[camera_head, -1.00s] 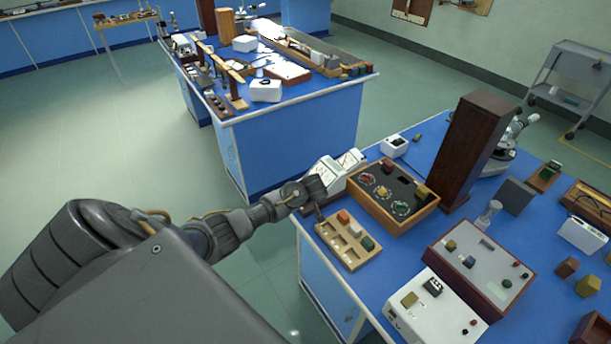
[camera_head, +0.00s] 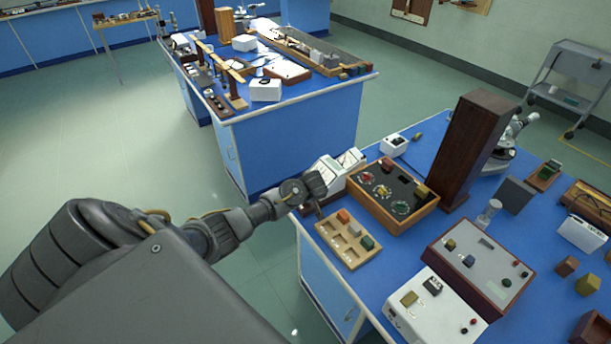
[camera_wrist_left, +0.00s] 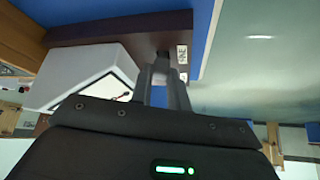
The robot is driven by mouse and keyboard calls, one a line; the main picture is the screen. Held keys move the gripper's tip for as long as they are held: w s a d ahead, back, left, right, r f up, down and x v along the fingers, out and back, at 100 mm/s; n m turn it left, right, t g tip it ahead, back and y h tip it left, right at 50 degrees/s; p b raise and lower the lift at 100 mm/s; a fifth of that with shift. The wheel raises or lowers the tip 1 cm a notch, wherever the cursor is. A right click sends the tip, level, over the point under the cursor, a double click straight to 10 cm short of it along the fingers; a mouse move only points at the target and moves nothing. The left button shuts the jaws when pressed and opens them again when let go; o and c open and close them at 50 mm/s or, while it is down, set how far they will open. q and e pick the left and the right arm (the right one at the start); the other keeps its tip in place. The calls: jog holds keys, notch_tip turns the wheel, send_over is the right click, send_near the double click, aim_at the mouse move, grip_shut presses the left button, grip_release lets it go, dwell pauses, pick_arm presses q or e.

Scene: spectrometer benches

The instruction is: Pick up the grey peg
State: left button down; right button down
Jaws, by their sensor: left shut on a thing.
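My left gripper (camera_head: 318,211) is at the near left corner of the blue bench, by the left edge of a wooden peg tray (camera_head: 352,262). In the left wrist view the gripper (camera_wrist_left: 161,70) is shut on a narrow grey piece (camera_wrist_left: 158,93), which appears to be the grey peg. The fingers hide much of it, and I cannot tell how far its lower end is from the tray. An orange peg (camera_head: 343,216), a pale peg (camera_head: 355,228) and a green peg (camera_head: 367,242) stand in the tray. My right gripper is not in view.
A white meter box (camera_head: 328,176) on a dark base stands right behind the gripper; its casing fills the left of the wrist view (camera_wrist_left: 85,75). A wooden box of coloured parts (camera_head: 395,200) and a white instrument (camera_head: 435,310) are to the right. Open floor lies left of the bench.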

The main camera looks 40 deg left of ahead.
pick_arm(q)
jog(key=s+a+r+p, duration=0.1)
jog(key=s+a+r, duration=0.1)
jog(key=s+r, duration=1.1)
notch_tip(320, 180, up, 2)
jog(key=shift+s+r, duration=0.1)
jog(key=shift+s, duration=0.3)
jog(key=shift+a, duration=0.1)
dwell(0.3)
